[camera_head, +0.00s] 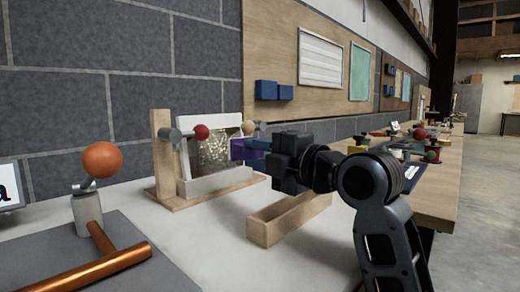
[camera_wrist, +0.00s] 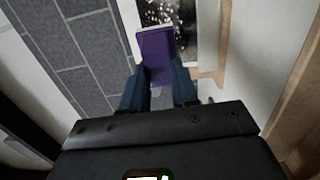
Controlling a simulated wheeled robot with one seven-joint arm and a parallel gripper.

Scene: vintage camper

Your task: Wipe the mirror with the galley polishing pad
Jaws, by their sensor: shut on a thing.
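The mirror (camera_head: 208,156) stands upright in a pale frame on a wooden stand, its face covered with light speckles. In the wrist view the mirror (camera_wrist: 183,38) is a dark speckled panel at the top. My gripper (camera_head: 258,148) is shut on the purple polishing pad (camera_head: 240,150), in front of the mirror's right side. In the wrist view the pad (camera_wrist: 157,50) sticks out beyond the two fingers (camera_wrist: 160,88) and overlaps the mirror's left edge. I cannot tell whether the pad touches the glass.
A red ball knob (camera_head: 201,132) and a tan one (camera_head: 248,127) sit at the mirror's sides. An open wooden box (camera_head: 290,217) lies below my gripper. A copper bar (camera_head: 110,264) and an orange ball (camera_head: 102,160) are at the left. White tabletop is clear between them.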

